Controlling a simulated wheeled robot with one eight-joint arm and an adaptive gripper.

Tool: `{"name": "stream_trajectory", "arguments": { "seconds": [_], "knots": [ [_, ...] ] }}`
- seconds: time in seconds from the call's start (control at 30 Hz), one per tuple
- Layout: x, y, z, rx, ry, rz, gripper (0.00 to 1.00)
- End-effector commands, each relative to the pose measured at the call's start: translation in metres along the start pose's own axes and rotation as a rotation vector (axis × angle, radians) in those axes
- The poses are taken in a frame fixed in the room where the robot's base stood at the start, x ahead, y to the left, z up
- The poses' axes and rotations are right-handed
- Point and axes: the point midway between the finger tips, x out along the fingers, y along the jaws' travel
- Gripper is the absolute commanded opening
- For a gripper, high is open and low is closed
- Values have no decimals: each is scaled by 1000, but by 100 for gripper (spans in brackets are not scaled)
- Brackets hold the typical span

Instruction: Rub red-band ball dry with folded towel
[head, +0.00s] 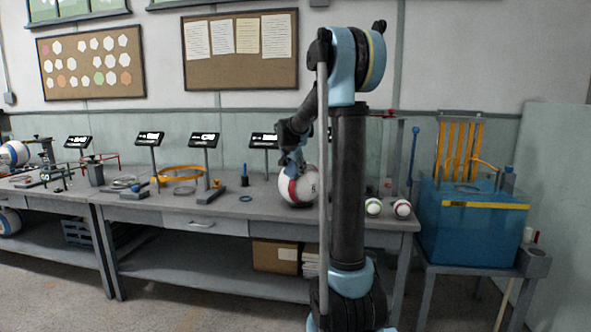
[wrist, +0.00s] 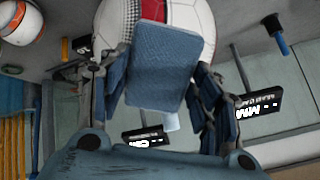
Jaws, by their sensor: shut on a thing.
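The red-band ball (head: 304,189), large and white, sits on the bench on a low dark support. It also fills the top of the wrist view (wrist: 190,22), with its red band and a patch of dark mesh-like dots. The folded towel (wrist: 157,65), a blue pad, is between my fingers in the wrist view. My gripper (wrist: 160,95) is shut on it. In the head view my gripper (head: 293,160) is just above the ball's upper left side. The towel overlaps the ball in the wrist view; whether it touches cannot be told.
A blue water tank (head: 470,228) stands on the right. A blue peg (head: 244,175) and ring (head: 246,199) are left of the ball. Several label stands line the bench's back.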

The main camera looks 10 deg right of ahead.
Motion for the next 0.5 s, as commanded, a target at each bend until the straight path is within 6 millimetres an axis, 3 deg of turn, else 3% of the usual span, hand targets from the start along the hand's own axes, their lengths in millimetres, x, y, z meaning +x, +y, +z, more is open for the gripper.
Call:
{"name": "stream_trajectory", "arguments": {
  "seconds": [0.5],
  "knots": [
    [-3,-6,3,-1,0,-1,34]
  ]
}}
